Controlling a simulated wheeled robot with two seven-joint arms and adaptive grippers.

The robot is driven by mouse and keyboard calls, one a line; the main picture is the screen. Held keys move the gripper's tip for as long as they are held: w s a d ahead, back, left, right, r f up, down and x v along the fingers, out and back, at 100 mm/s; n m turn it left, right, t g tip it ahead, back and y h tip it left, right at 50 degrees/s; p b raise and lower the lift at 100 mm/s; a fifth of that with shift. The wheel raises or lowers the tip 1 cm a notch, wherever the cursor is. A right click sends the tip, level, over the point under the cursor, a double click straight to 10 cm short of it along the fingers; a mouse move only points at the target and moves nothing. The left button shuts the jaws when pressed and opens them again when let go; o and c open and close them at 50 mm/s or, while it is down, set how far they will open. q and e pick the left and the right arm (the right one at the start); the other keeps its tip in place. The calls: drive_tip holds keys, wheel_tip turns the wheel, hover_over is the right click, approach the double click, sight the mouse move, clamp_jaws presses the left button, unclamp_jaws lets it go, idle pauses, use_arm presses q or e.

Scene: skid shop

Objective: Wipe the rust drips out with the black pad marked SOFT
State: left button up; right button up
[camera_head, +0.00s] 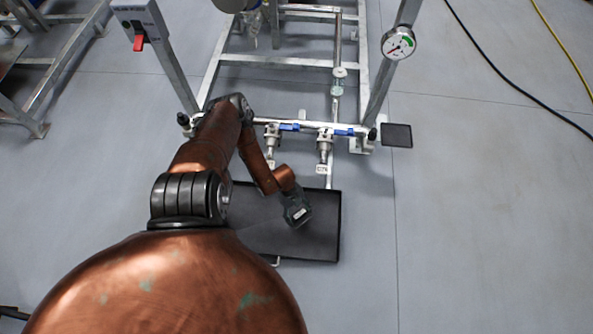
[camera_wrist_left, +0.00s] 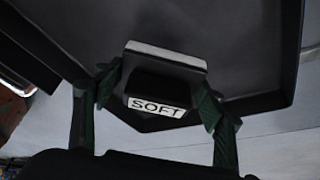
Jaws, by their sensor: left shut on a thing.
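The black pad marked SOFT (camera_wrist_left: 165,82) is between the fingers of my left gripper (camera_wrist_left: 160,98) in the wrist view. Its white label faces the camera and a pale grey layer shows on its far side. In the head view my left gripper (camera_head: 297,211) is over the right part of a shallow black tray (camera_head: 265,245) on the floor. The tray also fills much of the wrist view (camera_wrist_left: 235,40). I cannot tell whether the pad touches the tray. No rust drips can be made out. My right gripper is not in view.
A metal pipe frame (camera_head: 290,62) with two blue-handled valves (camera_head: 289,127) stands just beyond the tray. A pressure gauge (camera_head: 398,43) is on its right post. A dark square plate (camera_head: 396,135) lies to the right. The grey floor at right is mostly clear, with a black hose (camera_head: 510,82).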

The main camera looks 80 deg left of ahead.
sight(300, 213)
use_arm(q)
drive_tip(key=shift+w+r+p, duration=0.1)
drive_tip(key=shift+r+p, duration=0.85)
drive_tip(key=shift+r, duration=0.6)
drive_tip(key=shift+f, duration=0.1)
